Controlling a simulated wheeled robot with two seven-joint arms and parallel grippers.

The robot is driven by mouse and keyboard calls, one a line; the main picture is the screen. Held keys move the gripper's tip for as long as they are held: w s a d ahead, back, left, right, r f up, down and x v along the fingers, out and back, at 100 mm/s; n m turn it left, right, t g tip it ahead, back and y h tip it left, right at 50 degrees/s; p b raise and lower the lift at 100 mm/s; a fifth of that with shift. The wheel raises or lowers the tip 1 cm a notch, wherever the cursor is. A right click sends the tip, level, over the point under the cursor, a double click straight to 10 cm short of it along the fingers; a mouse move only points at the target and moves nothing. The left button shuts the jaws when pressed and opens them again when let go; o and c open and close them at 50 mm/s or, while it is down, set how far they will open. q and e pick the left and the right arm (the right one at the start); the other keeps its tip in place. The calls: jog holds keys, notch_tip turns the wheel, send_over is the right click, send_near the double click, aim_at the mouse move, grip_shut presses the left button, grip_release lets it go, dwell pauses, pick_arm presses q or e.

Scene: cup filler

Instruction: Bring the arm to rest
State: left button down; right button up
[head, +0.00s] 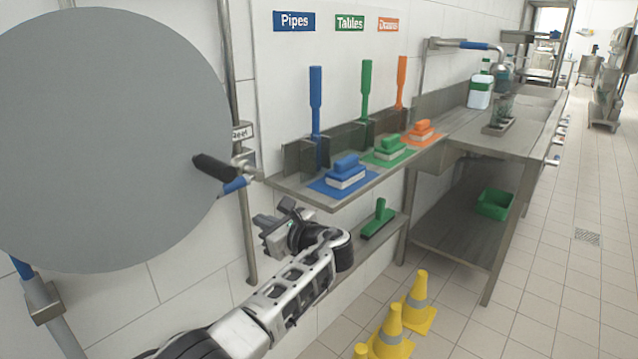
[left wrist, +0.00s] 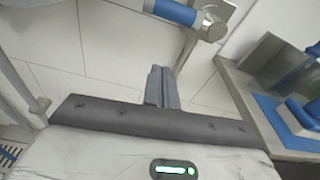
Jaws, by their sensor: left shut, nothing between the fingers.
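My left arm (head: 290,295) reaches in from the bottom of the head view. My left gripper (head: 272,218) is shut and empty, in the air in front of the tiled wall, left of and below the front corner of the steel shelf (head: 290,186). In the left wrist view its fingers (left wrist: 162,86) lie together with nothing between them. My right gripper is in neither view.
A large grey reel disc (head: 100,140) with a black handle (head: 213,168) is close on the left. Blue (head: 346,170), green (head: 389,146) and orange (head: 423,129) brushes sit on the shelf. A green squeegee (head: 378,218) lies lower. Yellow cones (head: 393,320) stand on the floor.

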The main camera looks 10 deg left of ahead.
pick_arm(q)
jog(key=s+d+f+n+h, duration=0.3)
jog(key=s+f+h, duration=0.3)
jog(key=f, duration=0.7)
jog(key=s+d+f+n+h, duration=0.35)
jog(key=s+f, duration=0.55)
jog(key=f, duration=0.3)
jog(key=s+d+r+n+t+h, duration=0.1)
jog(key=s+n+h, duration=0.3)
jog(key=s, duration=0.6)
jog(key=s+d+r+n+t+h, duration=0.1)
jog(key=s+r+n+h, duration=0.1)
jog(key=s+n, duration=0.7)
jog(key=shift+s+d+h, duration=0.2)
jog(key=shift+s+h, duration=0.2)
jog(key=shift+h, duration=0.45)
jog(key=shift+n, duration=0.25)
